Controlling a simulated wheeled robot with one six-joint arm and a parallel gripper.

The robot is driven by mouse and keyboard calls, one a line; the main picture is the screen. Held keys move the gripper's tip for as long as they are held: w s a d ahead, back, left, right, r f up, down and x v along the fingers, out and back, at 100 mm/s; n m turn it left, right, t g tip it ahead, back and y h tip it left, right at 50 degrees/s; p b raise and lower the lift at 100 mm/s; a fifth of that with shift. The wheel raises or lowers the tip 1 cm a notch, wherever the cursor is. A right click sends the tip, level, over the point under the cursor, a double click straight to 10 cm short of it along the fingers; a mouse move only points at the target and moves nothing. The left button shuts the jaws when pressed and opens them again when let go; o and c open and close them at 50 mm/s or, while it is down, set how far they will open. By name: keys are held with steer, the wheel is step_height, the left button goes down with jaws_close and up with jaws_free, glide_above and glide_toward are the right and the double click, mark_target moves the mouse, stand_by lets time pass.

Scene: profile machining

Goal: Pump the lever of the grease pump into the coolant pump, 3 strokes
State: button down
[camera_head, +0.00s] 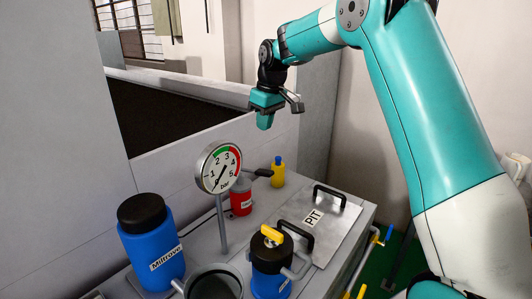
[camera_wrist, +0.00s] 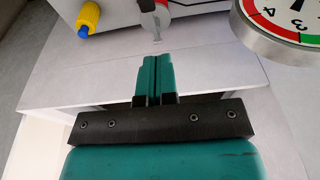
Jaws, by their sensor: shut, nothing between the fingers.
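The grease pump (camera_head: 241,198) is a small red cylinder on the bench, behind the blue coolant pump. Its black lever (camera_head: 262,172) sticks out to the right at its top. A red part, apparently the grease pump, shows at the top edge of the wrist view (camera_wrist: 155,18), partly cut off. The coolant pump (camera_head: 268,282) is a blue cylinder with a black top and a yellow knob, at the front. My gripper (camera_head: 265,122) hangs above and behind the grease pump, clear of the lever. Its fingers are closed together and empty in the wrist view (camera_wrist: 155,68).
A round pressure gauge (camera_head: 218,168) on a post stands just left of the grease pump. The PIT plate (camera_head: 335,222), with two raised black handles, lies at the right.

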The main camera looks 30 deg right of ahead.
steer(key=shift+w+d+f, duration=0.15)
steer(key=shift+w+d, duration=0.55)
steer(key=shift+d, duration=0.3)
steer(key=p, duration=0.4)
glide_above(264, 171)
steer(key=f, duration=1.2)
steer(key=shift+d+f, duration=0.1)
steer(key=shift+d, duration=0.1)
steer(key=shift+s+f, duration=0.1)
steer(key=shift+f, duration=0.65)
